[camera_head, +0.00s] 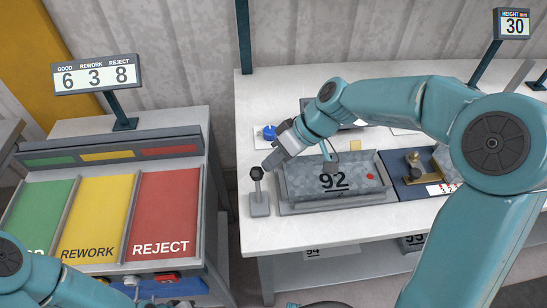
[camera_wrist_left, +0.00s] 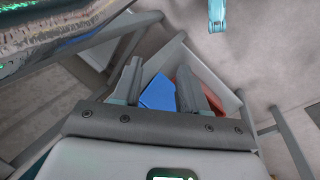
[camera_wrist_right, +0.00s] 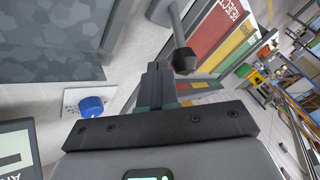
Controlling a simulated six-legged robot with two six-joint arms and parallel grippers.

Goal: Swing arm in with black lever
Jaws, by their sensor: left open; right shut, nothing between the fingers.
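The black lever (camera_head: 258,192) stands upright on a grey base at the left edge of the white table, with a dark knob on top. In the right wrist view its dark knob (camera_wrist_right: 184,60) is just beyond my fingertips. My right gripper (camera_head: 271,164) is shut and empty, just above and right of the knob; I cannot tell whether it touches. A grey patterned panel (camera_head: 331,178) marked 92 lies in a tray right of the lever, with an arm-like bracket over its back edge. My left gripper (camera_wrist_left: 158,88) is open and empty, low near blue and red things.
A blue knob (camera_head: 269,132) sits on a white plate behind the lever. A sorting stand with green, yellow and red REJECT (camera_head: 165,210) lanes stands left, across a gap. A dark blue fixture (camera_head: 420,180) lies right of the panel. The table front is clear.

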